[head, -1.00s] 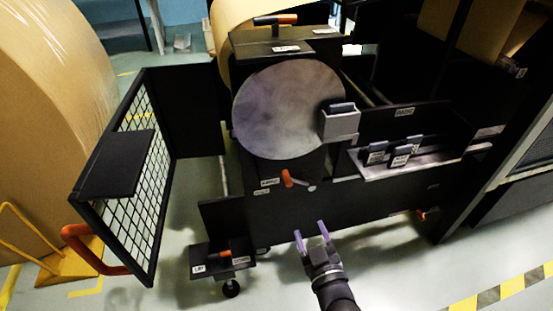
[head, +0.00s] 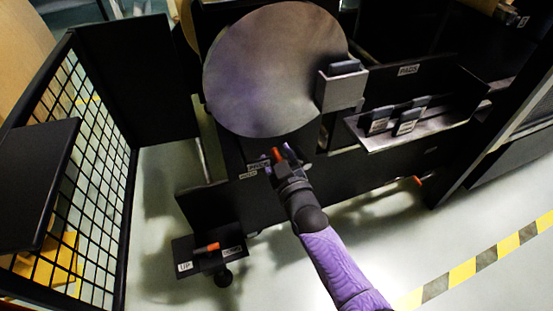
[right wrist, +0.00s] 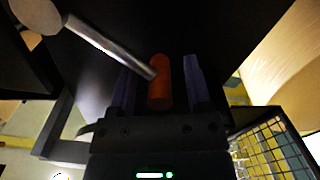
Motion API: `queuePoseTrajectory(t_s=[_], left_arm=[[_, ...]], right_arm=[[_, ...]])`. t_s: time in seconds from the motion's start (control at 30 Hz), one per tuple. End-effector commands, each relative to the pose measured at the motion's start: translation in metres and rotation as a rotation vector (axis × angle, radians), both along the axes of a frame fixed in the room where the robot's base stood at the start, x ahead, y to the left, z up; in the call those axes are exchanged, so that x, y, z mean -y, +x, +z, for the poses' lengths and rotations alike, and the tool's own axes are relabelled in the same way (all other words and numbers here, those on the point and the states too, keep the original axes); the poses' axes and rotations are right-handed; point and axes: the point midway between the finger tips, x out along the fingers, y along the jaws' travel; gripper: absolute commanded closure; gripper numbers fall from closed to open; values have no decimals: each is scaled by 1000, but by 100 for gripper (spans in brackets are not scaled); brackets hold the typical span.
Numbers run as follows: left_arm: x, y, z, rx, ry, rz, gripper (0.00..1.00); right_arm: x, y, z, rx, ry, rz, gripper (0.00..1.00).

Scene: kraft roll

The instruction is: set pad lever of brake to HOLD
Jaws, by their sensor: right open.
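The pad lever (head: 277,154) has an orange grip and sits below the large grey disc (head: 270,70) on the dark machine front. In the right wrist view its orange grip (right wrist: 160,88) stands between my two fingers, at the end of a metal rod (right wrist: 112,47) that runs up left to a round hub (right wrist: 38,14). My right gripper (head: 277,157) is open around the grip, with a visible gap at the right finger. Two small white labels (head: 249,174) sit left of the lever; the lower one appears to read HOLD. My left gripper is not in view.
A metal box (head: 342,90) is at the disc's right edge, and a shelf with several dark pads (head: 407,122) is further right. A low bracket with another orange handle (head: 206,248) is below left. An open mesh gate (head: 92,170) stands at left.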

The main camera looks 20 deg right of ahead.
Motion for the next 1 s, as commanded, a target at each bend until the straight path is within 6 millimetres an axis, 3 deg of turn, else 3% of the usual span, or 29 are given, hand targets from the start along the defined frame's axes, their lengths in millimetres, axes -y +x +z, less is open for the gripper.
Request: queuePoseTrajectory(t_s=[0.23, 0.53, 1.0], left_arm=[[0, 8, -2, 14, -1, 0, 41], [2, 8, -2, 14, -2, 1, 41], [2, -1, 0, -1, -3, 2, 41]], right_arm=[[0, 1, 1, 0, 0, 0, 39], [0, 1, 1, 0, 0, 0, 100], [0, 0, 0, -1, 1, 0, 100]])
